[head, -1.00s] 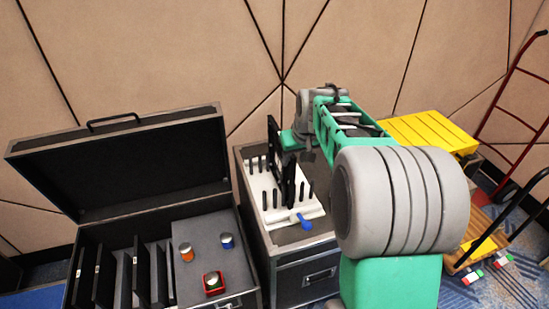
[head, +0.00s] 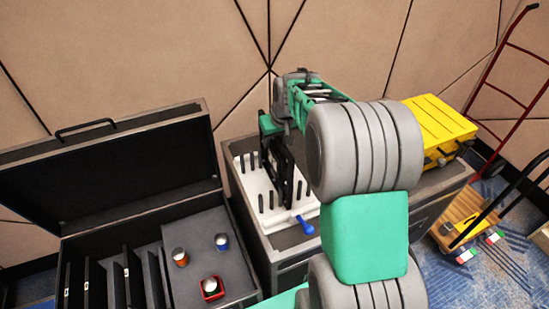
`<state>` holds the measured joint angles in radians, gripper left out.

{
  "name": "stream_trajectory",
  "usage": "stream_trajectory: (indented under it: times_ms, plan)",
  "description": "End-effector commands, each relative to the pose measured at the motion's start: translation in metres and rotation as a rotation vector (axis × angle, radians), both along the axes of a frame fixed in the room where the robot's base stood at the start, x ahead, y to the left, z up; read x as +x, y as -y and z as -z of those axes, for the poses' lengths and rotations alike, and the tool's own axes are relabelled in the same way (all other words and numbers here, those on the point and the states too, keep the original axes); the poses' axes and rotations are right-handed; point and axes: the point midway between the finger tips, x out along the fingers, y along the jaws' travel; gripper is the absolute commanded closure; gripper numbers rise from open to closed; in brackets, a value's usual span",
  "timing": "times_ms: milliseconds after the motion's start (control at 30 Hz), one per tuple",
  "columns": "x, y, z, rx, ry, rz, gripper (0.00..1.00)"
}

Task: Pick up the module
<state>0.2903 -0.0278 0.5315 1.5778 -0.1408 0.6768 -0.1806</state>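A black, frame-like module (head: 284,182) stands upright in a white rack (head: 250,196) with black pegs, on top of a dark case. My gripper (head: 270,132) is at the module's upper end, at the end of my green and grey arm. The fingers are small, dark and partly hidden against the module. I cannot tell whether they are open, shut or touching it. Similar thin black panels (head: 129,278) stand in slots in the open case at the left.
The open black case (head: 226,220) also holds an orange jar (head: 180,258), a blue jar (head: 222,242) and a red box (head: 212,288) on grey foam. A blue-handled tool (head: 305,226) lies at the rack's front. A yellow case (head: 440,128) and red hand truck (head: 505,85) are right.

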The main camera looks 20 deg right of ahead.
Motion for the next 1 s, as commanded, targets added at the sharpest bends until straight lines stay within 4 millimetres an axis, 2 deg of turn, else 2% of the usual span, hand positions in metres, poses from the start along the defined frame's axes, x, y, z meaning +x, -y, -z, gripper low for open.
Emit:
stream_trajectory:
  times_ms: [100, 233, 1000]
  plan:
    - [0.008, 0.0, 0.02, 0.002, -0.005, -0.001, 0.6]
    - [0.013, 0.001, 0.031, 0.0, -0.001, 0.0, 0.6]
    - [0.013, 0.003, 0.036, 0.001, -0.001, 0.004, 0.6]
